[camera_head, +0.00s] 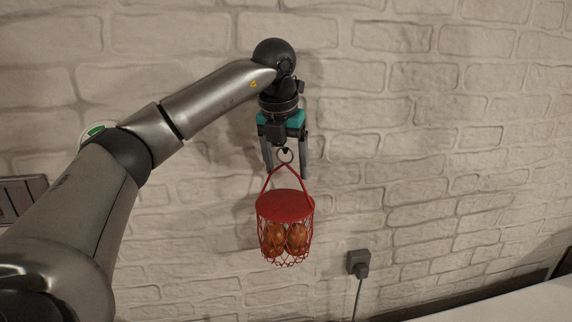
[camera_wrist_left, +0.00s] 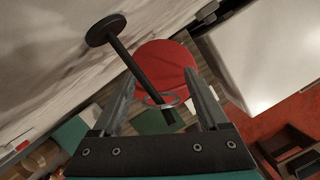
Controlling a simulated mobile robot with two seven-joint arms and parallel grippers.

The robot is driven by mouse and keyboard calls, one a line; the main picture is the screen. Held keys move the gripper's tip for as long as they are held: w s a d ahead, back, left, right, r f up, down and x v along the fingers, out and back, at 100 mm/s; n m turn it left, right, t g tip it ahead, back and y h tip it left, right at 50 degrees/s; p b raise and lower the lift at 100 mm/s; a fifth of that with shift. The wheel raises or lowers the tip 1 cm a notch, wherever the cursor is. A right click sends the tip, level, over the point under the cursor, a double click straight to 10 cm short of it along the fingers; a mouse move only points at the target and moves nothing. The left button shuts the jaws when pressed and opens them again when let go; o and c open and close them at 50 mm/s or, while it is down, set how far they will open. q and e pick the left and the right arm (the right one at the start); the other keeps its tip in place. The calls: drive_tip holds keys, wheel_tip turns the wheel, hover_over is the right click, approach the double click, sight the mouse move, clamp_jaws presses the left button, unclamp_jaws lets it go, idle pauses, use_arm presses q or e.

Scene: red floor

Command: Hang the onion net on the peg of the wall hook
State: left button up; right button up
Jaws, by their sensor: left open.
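The onion net (camera_head: 286,225) has a red round lid, red straps and red mesh with brown onions inside. It hangs upright below my left gripper (camera_head: 286,172). A metal ring (camera_head: 285,156) tops its straps. In the left wrist view the wall hook's black peg (camera_wrist_left: 137,70) sticks out from a round base (camera_wrist_left: 105,29) on the wall. The ring (camera_wrist_left: 160,103) appears to be around the peg near its outer end, with the red lid (camera_wrist_left: 165,65) below. My left gripper's fingers are open, one on each side of ring and peg. My right gripper is not in view.
The wall (camera_head: 420,150) is pale brick. A grey socket with a plug and cable (camera_head: 358,262) is low to the right of the net. A white surface (camera_head: 510,302) lies at the lower right. The wall right of the net is free.

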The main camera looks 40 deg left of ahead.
sight(285, 147)
use_arm(q)
drive_tip(key=v, duration=0.5)
drive_tip(key=shift+b, duration=0.35)
drive_tip(key=a+p+v, duration=0.1)
drive_tip(key=p+v, duration=0.1)
drive_tip(key=v, duration=0.8)
drive_tip(key=shift+d+p, duration=0.35)
drive_tip(key=shift+d, duration=0.1)
drive_tip(key=shift+s, duration=0.1)
